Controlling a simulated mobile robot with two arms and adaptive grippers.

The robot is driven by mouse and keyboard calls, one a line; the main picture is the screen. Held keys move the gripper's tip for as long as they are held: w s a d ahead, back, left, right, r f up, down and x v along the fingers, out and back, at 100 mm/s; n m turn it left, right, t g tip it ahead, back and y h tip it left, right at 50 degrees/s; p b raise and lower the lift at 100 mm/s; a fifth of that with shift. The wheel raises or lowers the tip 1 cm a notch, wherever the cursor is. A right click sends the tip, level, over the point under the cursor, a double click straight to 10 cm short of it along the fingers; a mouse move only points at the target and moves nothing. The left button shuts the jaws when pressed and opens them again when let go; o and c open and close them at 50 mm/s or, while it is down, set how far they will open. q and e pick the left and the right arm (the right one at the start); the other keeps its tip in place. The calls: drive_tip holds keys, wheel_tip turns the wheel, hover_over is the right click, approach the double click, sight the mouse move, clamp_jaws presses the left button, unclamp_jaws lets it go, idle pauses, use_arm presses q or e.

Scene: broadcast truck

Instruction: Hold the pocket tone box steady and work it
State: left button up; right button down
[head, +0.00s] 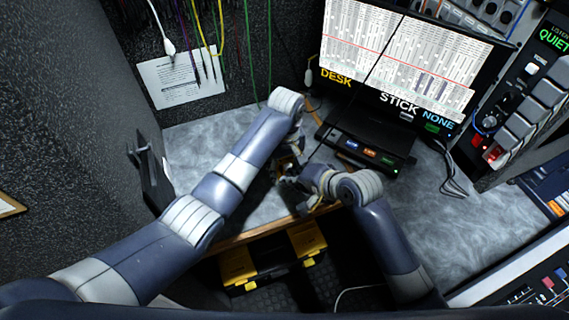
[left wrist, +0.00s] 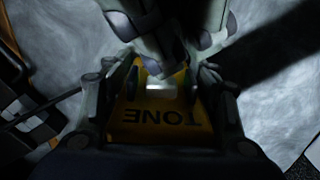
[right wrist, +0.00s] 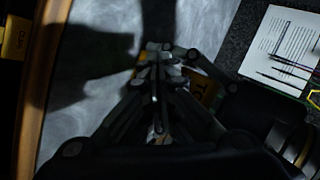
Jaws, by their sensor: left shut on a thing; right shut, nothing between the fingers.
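The pocket tone box (left wrist: 160,117) is yellow with dark TONE lettering, upside down in the left wrist view, and has a pale lit patch above the word. My left gripper (head: 288,162) is shut on it, one finger at each side. My right gripper (head: 290,183) is shut and empty. Its closed fingertips come in from the top of the left wrist view, over the box's far end; I cannot tell whether they touch it. In the right wrist view part of the yellow box (right wrist: 205,88) shows behind my right fingers. The grippers mostly hide the box in the head view.
The grippers are over the front of a grey marbled desk (head: 240,205) with a wooden edge. A black button unit (head: 365,150) stands behind, below a lit monitor (head: 405,60). A black-and-yellow case (head: 270,262) lies below the desk. A rack (head: 515,110) stands at right.

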use_arm(q)
drive_tip(key=shift+s+f, duration=0.1)
drive_tip(key=shift+s, duration=0.05)
use_arm(e)
drive_tip(key=shift+s+r, duration=0.25)
drive_tip(key=shift+s, duration=0.05)
drive_tip(key=shift+d, duration=0.1)
drive_tip(key=shift+s+d+f, duration=0.1)
drive_tip(key=shift+s+d, duration=0.3)
drive_tip(key=shift+s, duration=0.55)
drive_tip(key=shift+s+d+r, duration=0.1)
drive_tip(key=shift+s+d, duration=0.25)
drive_tip(key=shift+s, duration=0.6)
drive_tip(key=shift+s+d+f, duration=0.1)
drive_tip(key=shift+s+d, duration=0.3)
drive_tip(key=shift+s, duration=0.55)
use_arm(q)
drive_tip(key=o, duration=1.2)
use_arm(e)
drive_tip(key=shift+w, duration=0.1)
